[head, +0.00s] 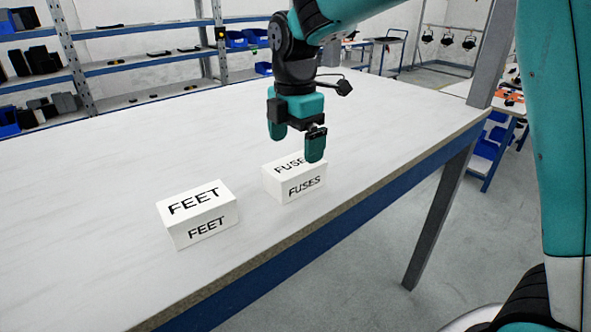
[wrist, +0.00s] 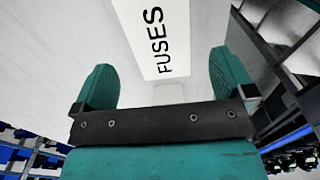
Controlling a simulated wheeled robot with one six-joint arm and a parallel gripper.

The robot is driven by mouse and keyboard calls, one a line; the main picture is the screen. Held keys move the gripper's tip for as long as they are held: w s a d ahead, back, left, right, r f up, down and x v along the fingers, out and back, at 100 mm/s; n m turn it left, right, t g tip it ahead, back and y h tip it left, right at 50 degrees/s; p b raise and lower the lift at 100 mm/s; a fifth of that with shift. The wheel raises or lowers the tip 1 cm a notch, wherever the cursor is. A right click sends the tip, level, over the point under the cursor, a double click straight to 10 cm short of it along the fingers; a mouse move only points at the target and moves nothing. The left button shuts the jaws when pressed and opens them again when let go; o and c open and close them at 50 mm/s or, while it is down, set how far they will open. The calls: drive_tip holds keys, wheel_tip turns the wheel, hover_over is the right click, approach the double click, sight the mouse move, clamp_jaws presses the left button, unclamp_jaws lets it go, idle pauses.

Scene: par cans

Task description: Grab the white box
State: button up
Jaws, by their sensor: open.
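Two white boxes stand on the light tabletop (head: 100,180). One box, labelled FEET (head: 197,213), is at the left, nearer the front edge. The other, labelled FUSES (head: 291,182), is just right of it and slightly further back. My gripper (head: 296,147) points down above the FUSES box, open and empty, and one finger hides part of its top label. In the wrist view my open fingers (wrist: 162,85) show at both sides, and the FUSES box (wrist: 155,35) lies beyond them, between their lines. The wrist view does not show the FEET box.
The table's blue front edge (head: 300,240) runs close to both boxes, with floor beyond it. Shelves with blue bins (head: 237,39) stand behind. The tabletop left of and behind the boxes is clear.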

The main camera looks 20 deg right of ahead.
sight(295, 164)
wheel_tip(295, 164, down, 8)
drive_tip(key=p, duration=0.2)
drive_tip(key=shift+r+p, duration=0.15)
drive_tip(key=shift+p, duration=0.2)
drive_tip(key=shift+c, duration=0.5)
drive_tip(key=c, duration=0.9)
